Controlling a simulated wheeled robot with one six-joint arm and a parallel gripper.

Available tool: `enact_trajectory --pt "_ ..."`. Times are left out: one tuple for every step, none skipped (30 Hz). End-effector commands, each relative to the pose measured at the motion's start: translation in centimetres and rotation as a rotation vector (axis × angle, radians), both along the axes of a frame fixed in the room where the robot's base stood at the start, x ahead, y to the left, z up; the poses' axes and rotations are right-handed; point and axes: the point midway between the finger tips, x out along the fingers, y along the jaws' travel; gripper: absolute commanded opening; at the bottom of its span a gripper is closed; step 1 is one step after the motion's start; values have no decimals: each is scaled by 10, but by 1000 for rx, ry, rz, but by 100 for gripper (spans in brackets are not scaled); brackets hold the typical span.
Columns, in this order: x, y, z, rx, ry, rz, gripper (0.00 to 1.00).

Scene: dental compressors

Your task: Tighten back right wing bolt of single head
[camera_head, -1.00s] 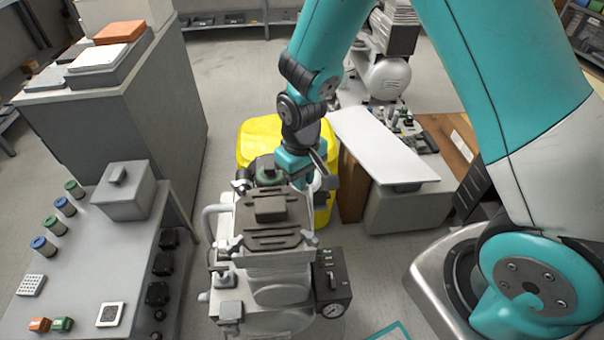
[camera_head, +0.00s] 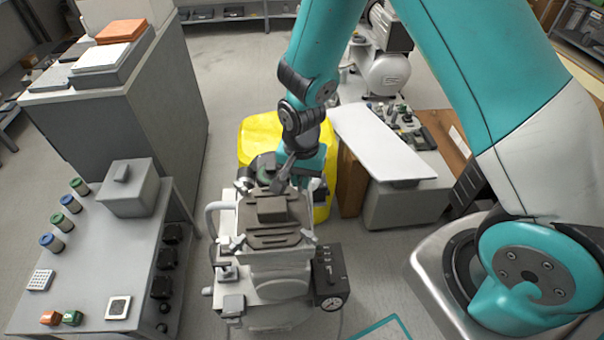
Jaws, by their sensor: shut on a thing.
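The single head (camera_head: 272,222) is the dark ribbed block on top of the light grey compressor in the middle of the head view. Silvery wing bolts show at its corners: back left (camera_head: 243,185), front left (camera_head: 237,243) and front right (camera_head: 311,239). My gripper (camera_head: 281,185) is at the head's back right corner, reaching down from behind. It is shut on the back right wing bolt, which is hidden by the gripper. The fingertips are small and partly dark against the head.
A yellow bin (camera_head: 258,133) stands just behind the compressor. A white panel (camera_head: 382,143) on a grey unit is to the right. A gauge box (camera_head: 330,275) sits at the compressor's right side.

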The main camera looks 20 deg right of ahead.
Motion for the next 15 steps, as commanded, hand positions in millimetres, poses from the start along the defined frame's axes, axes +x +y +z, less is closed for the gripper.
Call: enact_trajectory --pt "0 0 2 -1 1 -43 0" --pt "0 0 2 -1 1 -69 0" --pt "0 0 2 0 1 -104 0" --pt "0 0 2 0 1 -129 0" --pt "0 0 2 0 1 -154 0" --pt "0 0 1 0 1 -186 0" --pt "0 0 1 0 1 -209 0" --pt "0 0 1 0 1 -230 0" --pt "0 0 1 -1 2 -258 0" --pt "0 0 1 0 1 -277 0" --pt "0 0 1 0 1 -296 0" --pt "0 0 1 0 1 -318 0" --pt "0 0 1 0 1 -334 0" --pt "0 0 1 0 1 -349 0" --pt "0 0 1 -1 1 -367 0"
